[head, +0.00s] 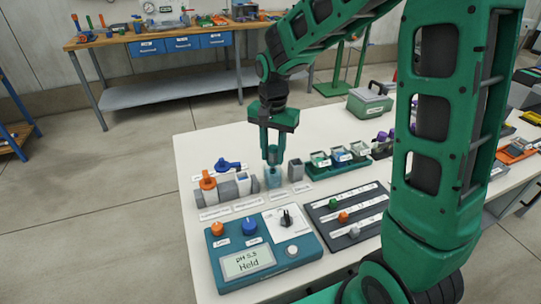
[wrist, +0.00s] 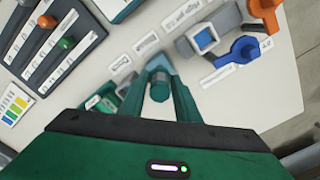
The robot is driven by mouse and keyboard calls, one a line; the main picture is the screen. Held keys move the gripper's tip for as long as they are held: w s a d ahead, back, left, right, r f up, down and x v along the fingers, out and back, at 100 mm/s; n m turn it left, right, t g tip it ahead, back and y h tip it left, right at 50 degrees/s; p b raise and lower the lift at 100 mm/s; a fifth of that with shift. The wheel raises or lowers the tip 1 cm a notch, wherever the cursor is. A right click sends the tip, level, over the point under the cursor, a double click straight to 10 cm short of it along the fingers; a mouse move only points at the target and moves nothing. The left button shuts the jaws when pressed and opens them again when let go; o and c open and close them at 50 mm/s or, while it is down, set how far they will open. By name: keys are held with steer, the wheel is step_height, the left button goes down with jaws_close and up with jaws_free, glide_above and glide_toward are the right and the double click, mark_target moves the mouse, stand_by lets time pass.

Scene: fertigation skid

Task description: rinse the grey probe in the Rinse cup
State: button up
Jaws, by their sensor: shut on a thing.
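My gripper (head: 272,152) is shut on an upright, cylindrical probe, which looks grey-green between the fingers in the wrist view (wrist: 159,90). The gripper points straight down over a translucent blue cup (head: 273,180), the likely Rinse cup, on the white table. The cup also shows just beyond the fingertips in the wrist view (wrist: 157,63). The probe's lower end seems to be at or inside the cup, but I cannot tell how deep. The cup's label is too small to read.
A grey open holder (head: 295,170) stands close right of the cup. Orange (head: 208,182) and blue (head: 229,165) handled parts sit at grey blocks on the left. A meter (head: 262,262) reading "pH 5.3 Held" and a dark slider panel (head: 347,215) lie in front. A green rack (head: 338,160) holds bottles.

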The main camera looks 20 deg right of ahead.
steer(key=shift+r, duration=0.2)
steer(key=shift+f, duration=0.15)
steer(key=shift+f, duration=0.7)
steer(key=shift+r, duration=0.15)
steer(key=shift+r, duration=0.7)
steer(key=shift+f, duration=0.15)
steer(key=shift+f, duration=0.7)
steer(key=shift+r, duration=0.85)
